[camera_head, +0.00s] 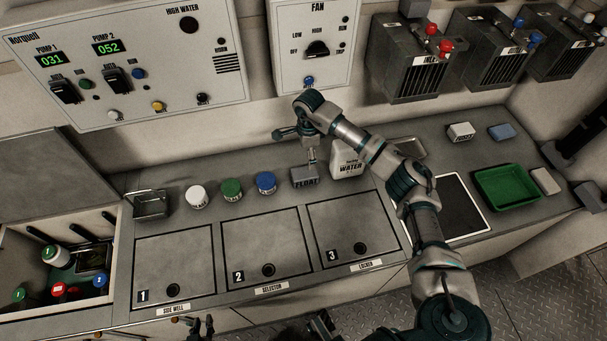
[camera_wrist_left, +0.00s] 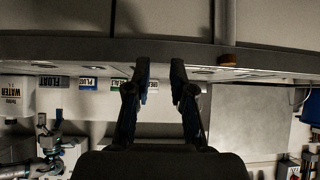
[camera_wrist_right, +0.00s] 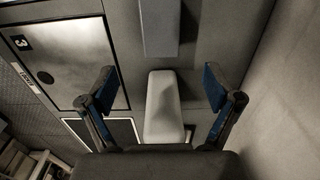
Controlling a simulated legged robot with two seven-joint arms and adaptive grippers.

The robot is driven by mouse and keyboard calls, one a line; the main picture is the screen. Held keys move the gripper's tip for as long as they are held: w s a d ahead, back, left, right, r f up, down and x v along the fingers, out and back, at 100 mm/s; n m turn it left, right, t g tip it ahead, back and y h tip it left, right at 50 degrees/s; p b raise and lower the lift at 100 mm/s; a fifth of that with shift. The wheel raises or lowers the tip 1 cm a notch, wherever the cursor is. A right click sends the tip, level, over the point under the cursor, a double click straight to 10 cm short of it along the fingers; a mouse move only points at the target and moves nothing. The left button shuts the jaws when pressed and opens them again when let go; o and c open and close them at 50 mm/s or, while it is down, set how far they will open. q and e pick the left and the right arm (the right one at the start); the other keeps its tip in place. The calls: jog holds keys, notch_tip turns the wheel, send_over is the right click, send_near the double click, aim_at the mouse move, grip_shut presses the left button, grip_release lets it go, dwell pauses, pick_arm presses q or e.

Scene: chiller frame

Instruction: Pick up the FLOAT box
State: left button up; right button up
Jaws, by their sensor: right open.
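The FLOAT box (camera_head: 305,177) is a grey block with dark lettering on the back of the counter, left of the white WATER jug (camera_head: 346,163). It also shows at the top of the right wrist view (camera_wrist_right: 160,28) and upside down in the left wrist view (camera_wrist_left: 48,97). My left gripper (camera_head: 200,325) is low at the counter's front edge, open and empty (camera_wrist_left: 160,75).
White, green (camera_head: 231,190) and blue jars stand left of the box, with a metal basket (camera_head: 150,204) further left. Three numbered hatches lie in front. A black panel (camera_head: 449,207) and a green tray (camera_head: 507,186) are at right. The control panels hang behind.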

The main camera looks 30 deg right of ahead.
aim_at(305, 172)
jog(key=f, duration=0.4)
jog(key=f+b, duration=0.1)
jog(key=f, duration=0.1)
jog(key=shift+w+a, duration=0.25)
jog(key=shift+a, duration=0.05)
jog(key=shift+d+f, duration=0.2)
jog(key=shift+f, duration=0.25)
pick_arm(q)
jog(key=w+r+t, duration=0.1)
jog(key=w+d+r+t+h+b, duration=0.1)
jog(key=w+r+t, duration=0.1)
jog(key=w+d+r+t, duration=0.1)
jog(key=w, duration=0.1)
jog(key=shift+w+d+r+t, duration=0.15)
jog(key=shift+r+t, duration=0.2)
jog(key=shift+t, duration=0.05)
pick_arm(e)
jog(key=f, duration=0.5)
jog(key=shift+a, duration=0.35)
pick_arm(q)
jog(key=shift+w+r, duration=0.1)
jog(key=shift+r, duration=0.1)
pick_arm(e)
jog(key=shift+f, duration=0.1)
pick_arm(q)
jog(key=shift+r, duration=0.1)
pick_arm(e)
jog(key=c, duration=1.3)
